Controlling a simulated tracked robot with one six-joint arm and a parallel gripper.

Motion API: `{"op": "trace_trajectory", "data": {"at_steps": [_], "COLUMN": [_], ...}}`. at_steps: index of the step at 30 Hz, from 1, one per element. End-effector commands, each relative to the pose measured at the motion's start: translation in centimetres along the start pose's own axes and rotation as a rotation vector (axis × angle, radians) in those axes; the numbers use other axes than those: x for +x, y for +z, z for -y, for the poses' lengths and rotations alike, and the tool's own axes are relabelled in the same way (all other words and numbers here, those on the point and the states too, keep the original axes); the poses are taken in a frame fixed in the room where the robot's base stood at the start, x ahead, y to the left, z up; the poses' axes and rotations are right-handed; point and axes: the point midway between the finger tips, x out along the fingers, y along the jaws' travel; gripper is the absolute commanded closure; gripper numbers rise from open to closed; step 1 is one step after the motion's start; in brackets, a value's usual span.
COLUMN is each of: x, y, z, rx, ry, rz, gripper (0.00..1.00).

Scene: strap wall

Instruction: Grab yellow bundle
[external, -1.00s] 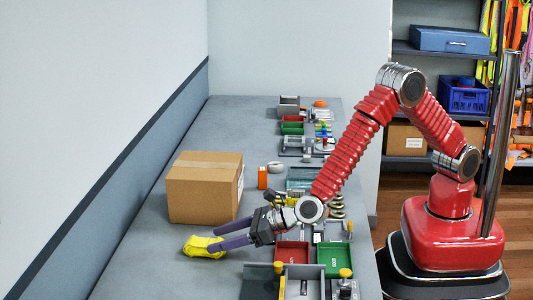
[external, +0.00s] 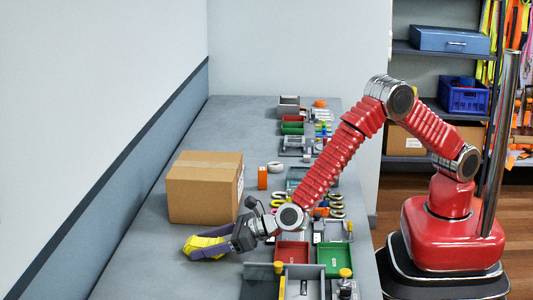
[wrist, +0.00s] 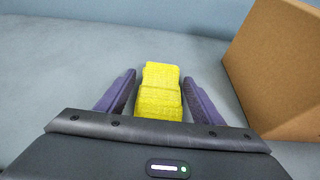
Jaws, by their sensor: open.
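The yellow bundle (external: 203,246) lies on the grey bench at the left end of my arm. It looks like a folded, ribbed yellow strap, and it also shows in the wrist view (wrist: 160,92). My gripper (external: 207,247) is low over the bench with its purple fingers spread. In the wrist view my gripper (wrist: 158,90) has one finger on each side of the bundle, with a gap visible on both sides at the near end. The bundle sits between the fingers and is not clamped. Part of it is hidden by a finger in the external view.
A cardboard box (external: 204,190) stands on the bench just behind the gripper; in the wrist view it is close on the right (wrist: 280,70). A red tray (external: 291,254) and a green tray (external: 333,258) lie to the right. The bench left of the bundle is clear.

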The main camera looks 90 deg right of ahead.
Motion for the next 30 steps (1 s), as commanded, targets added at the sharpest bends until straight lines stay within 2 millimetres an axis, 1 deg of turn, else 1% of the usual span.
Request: {"op": "trace_trajectory", "data": {"at_steps": [12,30], "x": [-0.04,-0.04], "y": [-0.02,-0.03], "z": [0.01,0.02], "rx": [0.000,0.000], "ry": [0.000,0.000], "rz": [0.000,0.000], "gripper": [0.39,0.81]}}
